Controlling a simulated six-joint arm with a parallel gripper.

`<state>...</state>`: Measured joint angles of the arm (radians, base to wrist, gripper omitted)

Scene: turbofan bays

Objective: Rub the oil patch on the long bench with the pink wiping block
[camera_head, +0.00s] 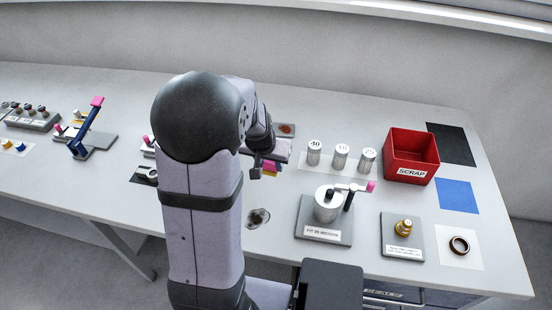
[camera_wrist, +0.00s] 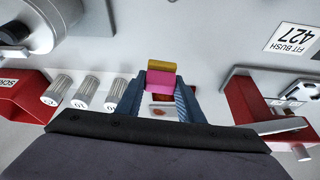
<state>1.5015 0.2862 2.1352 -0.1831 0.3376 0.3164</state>
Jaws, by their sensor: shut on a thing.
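The pink wiping block (camera_wrist: 161,82), with a yellow layer on one side, is between the two blue fingers of my gripper (camera_wrist: 160,98). In the head view, my gripper (camera_head: 260,169) and the block (camera_head: 272,166) show just right of my arm, partly hidden by it. The block appears raised above the long bench (camera_head: 390,118). A dark, glossy, uneven patch (camera_head: 258,218) that looks like the oil lies on the bench, nearer the front than the block and apart from it. I cannot make it out in the wrist view.
A plate with a reddish-brown spot (camera_head: 286,130) lies behind my gripper. Several labelled metal cylinders (camera_head: 340,156), a red scrap bin (camera_head: 411,157) and a crank fixture (camera_head: 326,210) stand to the right. My arm hides part of the bench left of the patch.

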